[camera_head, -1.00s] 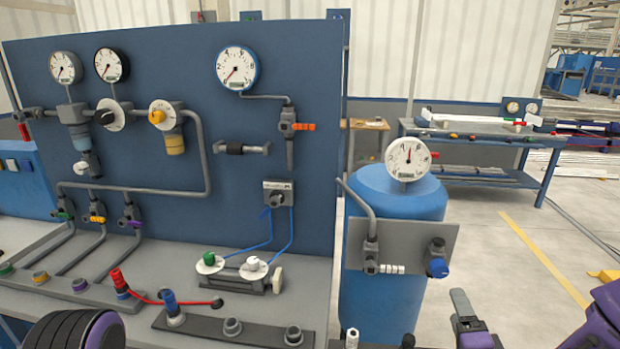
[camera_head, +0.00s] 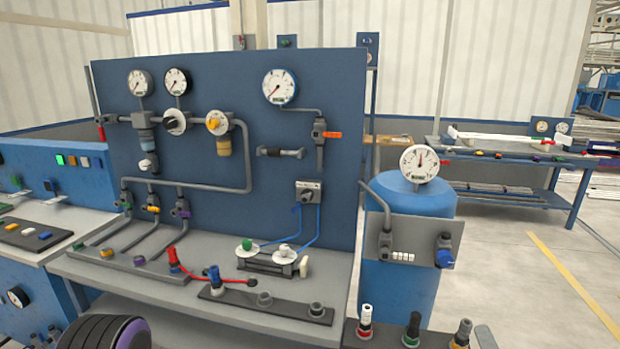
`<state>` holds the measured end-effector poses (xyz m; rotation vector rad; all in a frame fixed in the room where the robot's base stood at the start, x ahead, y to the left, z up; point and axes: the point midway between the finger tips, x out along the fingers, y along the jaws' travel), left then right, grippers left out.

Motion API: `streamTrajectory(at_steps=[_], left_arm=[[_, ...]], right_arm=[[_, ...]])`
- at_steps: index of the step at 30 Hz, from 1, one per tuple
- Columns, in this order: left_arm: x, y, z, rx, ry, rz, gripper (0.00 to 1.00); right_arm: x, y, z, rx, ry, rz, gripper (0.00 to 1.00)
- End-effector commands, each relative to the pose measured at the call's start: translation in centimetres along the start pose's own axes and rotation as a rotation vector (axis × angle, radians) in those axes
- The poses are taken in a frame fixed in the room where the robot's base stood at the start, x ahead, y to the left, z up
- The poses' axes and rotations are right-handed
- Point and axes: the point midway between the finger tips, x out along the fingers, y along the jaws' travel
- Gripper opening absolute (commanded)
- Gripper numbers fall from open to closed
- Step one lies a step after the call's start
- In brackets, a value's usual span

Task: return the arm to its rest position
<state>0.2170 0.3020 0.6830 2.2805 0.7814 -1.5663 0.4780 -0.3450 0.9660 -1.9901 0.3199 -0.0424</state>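A grey tip (camera_head: 485,338) at the bottom edge, right of centre, looks like the end of my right gripper. The rest of that gripper and its arm are out of the picture, so I cannot tell if it is open or shut. It is close to the connectors at the bottom right, with no contact visible. A black and purple rounded link of my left arm (camera_head: 105,333) shows at the bottom left. My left gripper is not visible.
A blue panel (camera_head: 330,110) with gauges and pipes stands on a grey bench (camera_head: 345,290). A blue tank (camera_head: 400,290) stands right of it. Floor at right is clear.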

Motion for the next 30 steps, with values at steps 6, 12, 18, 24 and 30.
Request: streamTrajectory(at_steps=[6,12,18,24,30], left_arm=[[0.0,0.0,0.0,0.000,0.001,0.001,0.41],[0.0,0.0,0.0,0.000,0.000,0.000,0.41],[0.0,0.0,0.0,0.000,0.000,0.000,0.41],[0.0,0.0,0.0,0.000,0.000,0.000,0.41],[0.0,0.0,0.0,0.000,0.000,0.000,0.41]], right_arm=[[-0.9,4.7,2.5,-0.224,-0.094,0.184,0.69],[-3.9,11.5,5.8,-0.444,-0.243,0.399,0.69],[-11.3,20.8,9.4,-0.684,-0.483,0.670,0.69],[-20.8,27.7,11.4,-0.827,-0.698,0.862,0.69],[-23.0,28.9,11.6,-0.845,-0.742,0.896,0.69]])
